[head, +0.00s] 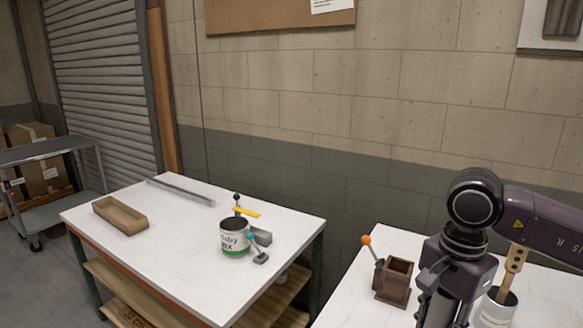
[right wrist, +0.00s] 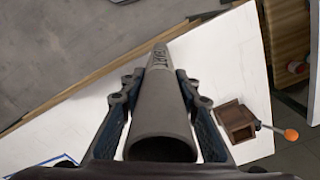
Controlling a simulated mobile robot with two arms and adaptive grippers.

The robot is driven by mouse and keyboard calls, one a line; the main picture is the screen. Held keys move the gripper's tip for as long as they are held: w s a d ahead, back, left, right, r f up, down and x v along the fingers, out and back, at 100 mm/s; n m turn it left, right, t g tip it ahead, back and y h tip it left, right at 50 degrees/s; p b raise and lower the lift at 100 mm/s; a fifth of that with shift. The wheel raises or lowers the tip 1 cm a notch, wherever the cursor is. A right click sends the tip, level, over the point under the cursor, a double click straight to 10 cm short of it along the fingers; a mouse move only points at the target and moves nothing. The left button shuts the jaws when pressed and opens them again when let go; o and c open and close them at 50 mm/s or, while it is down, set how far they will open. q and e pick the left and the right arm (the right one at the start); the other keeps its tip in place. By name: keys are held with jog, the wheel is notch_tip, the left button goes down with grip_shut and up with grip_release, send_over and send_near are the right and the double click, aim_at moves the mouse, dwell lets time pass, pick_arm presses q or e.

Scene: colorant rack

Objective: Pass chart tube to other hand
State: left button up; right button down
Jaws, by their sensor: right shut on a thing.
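The chart tube (right wrist: 158,98) is a long grey hollow cylinder with dark lettering on a pale band near its far end. In the right wrist view its open near end faces the camera and it runs away toward the top. My right gripper (right wrist: 160,82) is shut on the tube, with one dark finger on each side. In the head view my right arm comes in from the right, and the wrist and the upper part of the gripper show at the lower edge. The fingertips are out of that view. My left gripper is not in view.
The right white table (head: 345,290) bears a brown wooden box (head: 393,282) with an orange-knobbed lever and a white pot (head: 493,312). The left white table (head: 165,245) bears a wooden tray (head: 120,215), a paint can (head: 234,238), and a grey bar (head: 180,191). A gap separates the tables.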

jog(key=s+a+f+n, duration=0.5)
jog(key=s+f+n, duration=0.2)
jog(key=n, duration=0.5)
jog(key=s, duration=0.2)
jog(key=shift+s+a+f, duration=0.35)
jog(key=shift+a, duration=0.05)
jog(key=shift+w, duration=0.1)
